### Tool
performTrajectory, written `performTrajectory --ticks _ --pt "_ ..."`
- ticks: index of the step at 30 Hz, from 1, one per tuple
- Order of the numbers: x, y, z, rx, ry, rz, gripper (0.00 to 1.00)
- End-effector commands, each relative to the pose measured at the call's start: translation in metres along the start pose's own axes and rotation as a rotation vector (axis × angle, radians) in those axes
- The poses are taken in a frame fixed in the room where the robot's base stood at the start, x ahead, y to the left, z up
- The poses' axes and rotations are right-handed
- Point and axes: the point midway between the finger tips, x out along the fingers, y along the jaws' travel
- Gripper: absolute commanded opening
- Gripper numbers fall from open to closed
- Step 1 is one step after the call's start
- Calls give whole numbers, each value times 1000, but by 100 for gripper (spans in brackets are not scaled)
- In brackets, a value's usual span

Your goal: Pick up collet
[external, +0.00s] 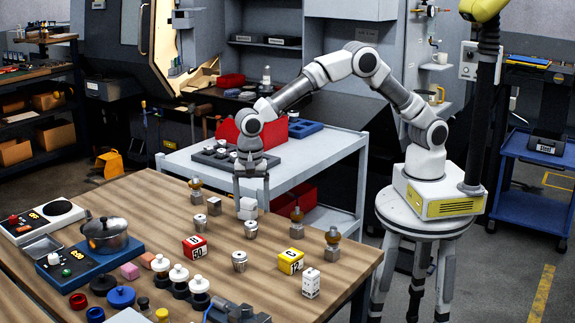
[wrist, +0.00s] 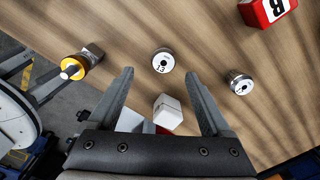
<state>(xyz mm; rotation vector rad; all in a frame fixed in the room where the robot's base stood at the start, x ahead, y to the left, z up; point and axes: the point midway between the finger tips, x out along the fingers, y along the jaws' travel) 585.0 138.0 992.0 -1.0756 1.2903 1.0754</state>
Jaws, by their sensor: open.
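My gripper (external: 251,198) is open and points down above the wooden table; its fingers also show spread in the wrist view (wrist: 161,75), with nothing held between them. A second similar piece (wrist: 240,83) stands to the right of the fingers. Which one the task means I cannot tell. A white block (wrist: 167,112) shows between the fingers, lower in the picture.
A pot (external: 105,236) and several knobbed pieces crowd the front left. A grey cart (external: 345,143) stands behind.

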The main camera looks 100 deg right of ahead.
Motion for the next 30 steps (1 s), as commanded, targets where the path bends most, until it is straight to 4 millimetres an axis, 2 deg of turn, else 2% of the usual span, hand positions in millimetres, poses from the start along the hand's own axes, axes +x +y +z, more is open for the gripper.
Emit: performTrajectory --ticks 3,11,18,26,30 --pt "13 0 0 0 0 1 83" --pt "28 -2 0 1 0 2 83" --pt "63 -5 1 -1 0 2 83" --pt "68 -6 1 -1 -1 -1 83" --pt "68 -6 1 -1 -1 -1 60"
